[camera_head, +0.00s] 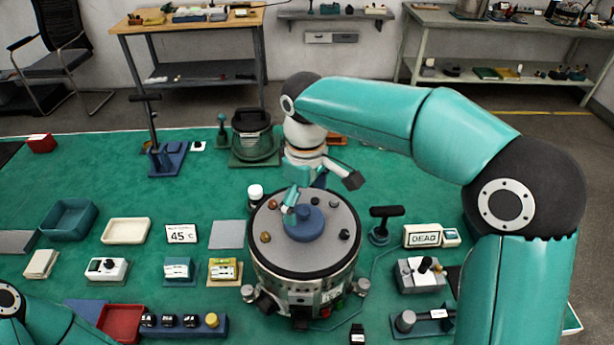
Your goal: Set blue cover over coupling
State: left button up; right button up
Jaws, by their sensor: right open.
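A round blue cover (305,225) sits on the dark flat top of a metal drum (305,280) in the middle of the mat. I cannot make out a coupling; whether it is beneath the cover is hidden. My right gripper (324,188) is open, just behind and above the cover, in front of the drum's far rim. A small teal piece (290,200) shows at the cover's left edge; I cannot tell whether it touches the cover. Several small knobs stand around the cover on the drum top. My left gripper is out of view; only part of my left arm shows at lower left.
My right arm crosses the right side. Trays, a 45 °C card (181,234) and small devices lie left.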

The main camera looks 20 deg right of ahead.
aim_at(306, 211)
notch_tip(306, 211, up, 7)
jog(key=shift+r, duration=0.15)
dwell(0.6)
